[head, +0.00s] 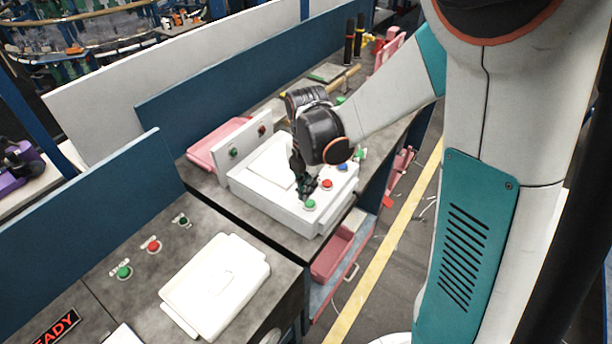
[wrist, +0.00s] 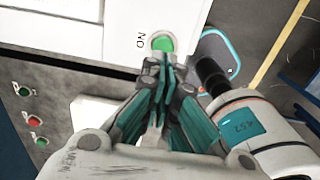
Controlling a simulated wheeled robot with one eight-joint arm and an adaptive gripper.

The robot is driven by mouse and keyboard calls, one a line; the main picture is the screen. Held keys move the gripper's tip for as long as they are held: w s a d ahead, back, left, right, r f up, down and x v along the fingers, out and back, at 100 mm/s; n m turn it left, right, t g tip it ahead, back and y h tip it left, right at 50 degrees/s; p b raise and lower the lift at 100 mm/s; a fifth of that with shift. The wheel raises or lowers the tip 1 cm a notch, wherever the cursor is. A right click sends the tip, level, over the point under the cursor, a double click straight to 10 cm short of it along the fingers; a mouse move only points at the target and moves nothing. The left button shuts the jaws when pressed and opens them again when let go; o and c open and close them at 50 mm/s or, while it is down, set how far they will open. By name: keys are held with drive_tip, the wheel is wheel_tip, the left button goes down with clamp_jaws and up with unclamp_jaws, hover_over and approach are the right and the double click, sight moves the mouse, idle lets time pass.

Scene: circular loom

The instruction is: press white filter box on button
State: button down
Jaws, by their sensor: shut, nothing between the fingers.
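The white filter box (head: 262,187) sits on the grey bench, with green, red and blue buttons along its right side. In the head view its front green button (head: 310,204) is just below my gripper (head: 307,192). I cannot tell whether the tips touch the button. The white box top (wrist: 115,22) fills the upper middle of the wrist view.
Another white box (head: 215,285) lies on the nearer bench, beside green and red buttons (head: 153,246). Blue partitions (head: 90,215) stand along the left. An open drawer (head: 340,255) with a pink bin is below the bench.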

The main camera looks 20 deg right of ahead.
sight(307, 205)
drive_tip(key=shift+f+b, duration=0.3)
drive_tip(key=shift+f, duration=1.55)
